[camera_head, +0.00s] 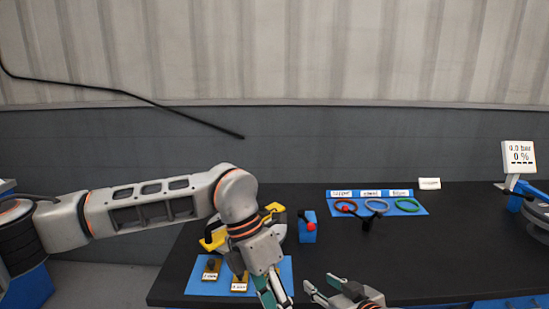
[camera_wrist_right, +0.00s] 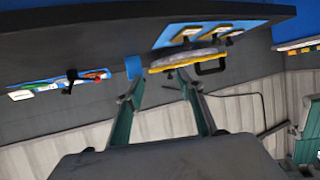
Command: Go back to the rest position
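My left arm reaches in from the left in the head view, and my left gripper (camera_head: 271,290) points down over the blue mat at the front. Its fingertips are cut off by the bottom edge, so its opening is unclear. My right gripper (camera_head: 322,282) is at the bottom middle. In the right wrist view its two teal fingers (camera_wrist_right: 158,86) stand apart with nothing between them. The flanged shell (camera_head: 214,238), grey with yellow parts, sits on the table behind my left wrist and is partly hidden. It also shows in the right wrist view (camera_wrist_right: 188,60).
The black table (camera_head: 440,255) has a blue mat (camera_head: 200,289) with labelled yellow pieces. Beside the shell stands a blue block with a red-tipped lever (camera_head: 308,236). A blue sheet (camera_head: 415,211) holds red, grey and green rings. A gauge display (camera_head: 519,156) stands at the right.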

